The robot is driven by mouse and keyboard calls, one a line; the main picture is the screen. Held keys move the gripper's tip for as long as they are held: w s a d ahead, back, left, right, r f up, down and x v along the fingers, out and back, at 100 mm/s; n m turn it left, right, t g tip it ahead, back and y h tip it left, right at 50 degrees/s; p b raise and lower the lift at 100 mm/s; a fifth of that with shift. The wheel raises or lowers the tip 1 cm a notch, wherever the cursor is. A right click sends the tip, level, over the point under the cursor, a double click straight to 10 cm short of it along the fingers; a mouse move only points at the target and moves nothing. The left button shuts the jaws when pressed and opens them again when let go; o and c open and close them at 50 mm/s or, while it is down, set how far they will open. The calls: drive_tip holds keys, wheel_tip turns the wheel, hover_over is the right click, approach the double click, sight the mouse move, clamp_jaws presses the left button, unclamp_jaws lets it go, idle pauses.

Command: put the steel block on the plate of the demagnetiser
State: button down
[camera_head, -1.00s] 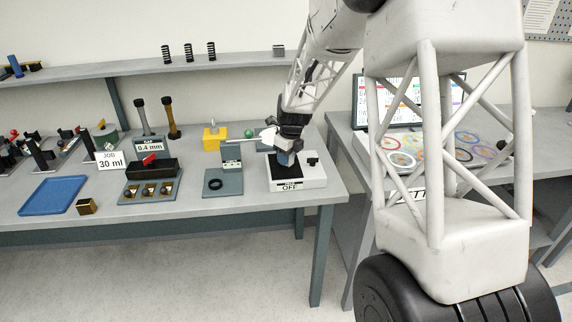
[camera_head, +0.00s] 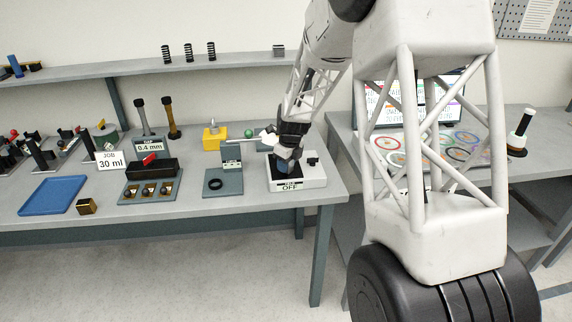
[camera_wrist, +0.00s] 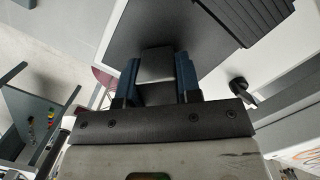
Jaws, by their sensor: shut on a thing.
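The demagnetiser (camera_head: 314,182) is a white box with a dark plate on top, a black knob and an OFF label, near the bench's right end. Its dark plate also shows in the wrist view (camera_wrist: 205,48). My gripper (camera_head: 283,167) points down over the plate in the head view. In the wrist view its blue fingers (camera_wrist: 159,78) are shut on the steel block (camera_wrist: 157,65), a small dark grey block with a lighter edge. The block lies over the plate, but I cannot tell whether it touches it. In the head view the fingers mostly hide the block.
Left of the demagnetiser is a grey stand with a black ring (camera_head: 215,184). Further left are a tray of brass pieces (camera_head: 150,190), a brass cube (camera_head: 86,207) and a blue tray (camera_head: 52,195). A yellow block (camera_head: 214,138) stands behind. Bare bench shows along the front edge.

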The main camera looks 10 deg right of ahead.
drive_tip(key=shift+f, duration=0.15)
drive_tip(key=c, duration=0.8)
unclamp_jaws()
drive_tip(key=r, duration=0.4)
drive_tip(key=s+r, duration=0.1)
drive_tip(key=r, duration=0.3)
drive_tip(key=d+r, duration=0.1)
drive_tip(key=r, duration=0.3)
drive_tip(key=shift+s+d, duration=0.1)
drive_tip(key=shift+s, duration=0.05)
